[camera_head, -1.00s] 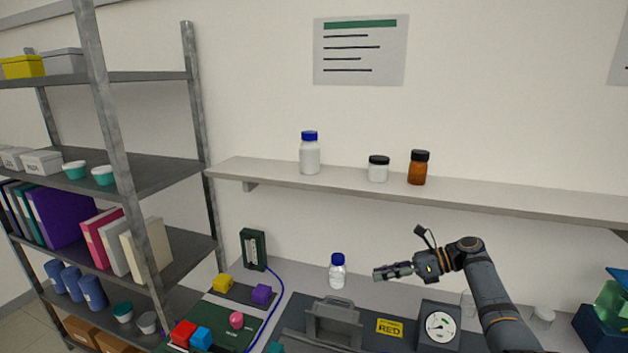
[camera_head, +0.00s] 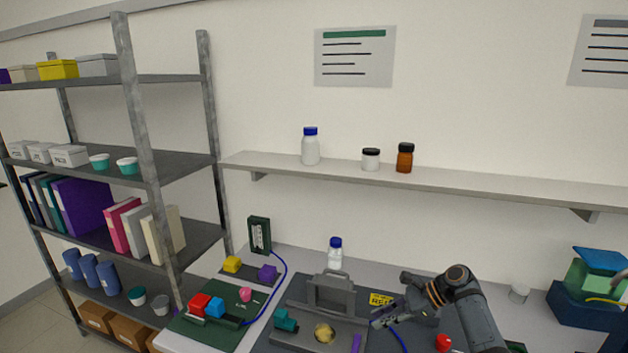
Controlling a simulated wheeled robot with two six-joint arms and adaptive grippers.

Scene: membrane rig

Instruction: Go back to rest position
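My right arm comes in from the lower right over the bench. My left gripper is not in view.
The grey clamp-like rig (camera_head: 331,292) stands mid-bench, with a blue-capped bottle (camera_head: 335,254) behind it. A green board (camera_head: 206,332) bears coloured blocks at left. A wall shelf (camera_head: 450,184) runs above. A tall rack (camera_head: 143,150) stands left.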

